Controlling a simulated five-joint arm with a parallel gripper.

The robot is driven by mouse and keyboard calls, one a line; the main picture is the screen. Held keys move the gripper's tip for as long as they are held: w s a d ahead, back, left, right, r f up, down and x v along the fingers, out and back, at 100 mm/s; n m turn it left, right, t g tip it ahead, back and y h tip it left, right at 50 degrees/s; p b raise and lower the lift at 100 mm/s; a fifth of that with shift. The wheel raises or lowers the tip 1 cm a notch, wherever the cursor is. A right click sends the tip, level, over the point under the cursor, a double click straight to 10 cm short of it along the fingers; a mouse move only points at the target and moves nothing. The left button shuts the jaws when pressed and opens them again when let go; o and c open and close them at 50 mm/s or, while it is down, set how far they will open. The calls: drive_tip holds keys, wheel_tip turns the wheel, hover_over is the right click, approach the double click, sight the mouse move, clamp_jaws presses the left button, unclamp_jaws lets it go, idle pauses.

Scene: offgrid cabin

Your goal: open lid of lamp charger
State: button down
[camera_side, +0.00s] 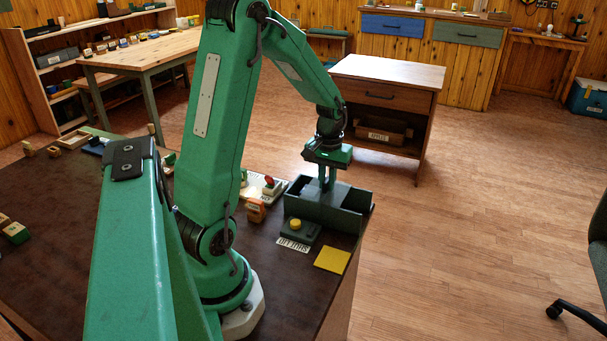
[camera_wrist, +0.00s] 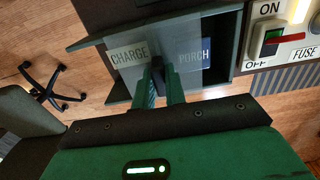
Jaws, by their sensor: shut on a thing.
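The lamp charger (camera_side: 326,212) is a dark green box near the table's front right corner. In the wrist view its dark rim (camera_wrist: 231,45) surrounds a compartment, with a "CHARGE" label on the left and a "PORCH" label on the right. A clear, see-through lid (camera_wrist: 180,32) appears to lie over part of it. My gripper (camera_side: 327,186) points down into the box from above. In the wrist view my gripper (camera_wrist: 158,72) is shut on a small dark piece, apparently the lid's handle. The fingers hide most of that piece.
A dark block with a yellow button (camera_side: 296,224) and a yellow square (camera_side: 332,260) lie in front of the box. An ON/OFF switch panel (camera_wrist: 287,40) stands close beside it. An orange block (camera_side: 256,210) is to its left. Open floor lies beyond the table's right edge.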

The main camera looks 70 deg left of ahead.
sight(346, 195)
drive_tip(key=w+d, duration=0.3)
drive_tip(key=w, duration=0.1)
drive_tip(key=shift+d, duration=0.4)
drive_tip(key=c, duration=1.4)
unclamp_jaws()
drive_tip(key=shift+s, duration=0.1)
drive_tip(key=shift+c, duration=0.2)
drive_tip(key=shift+r, duration=0.15)
wheel_tip(346, 195, up, 8)
drive_tip(key=shift+f, duration=0.2)
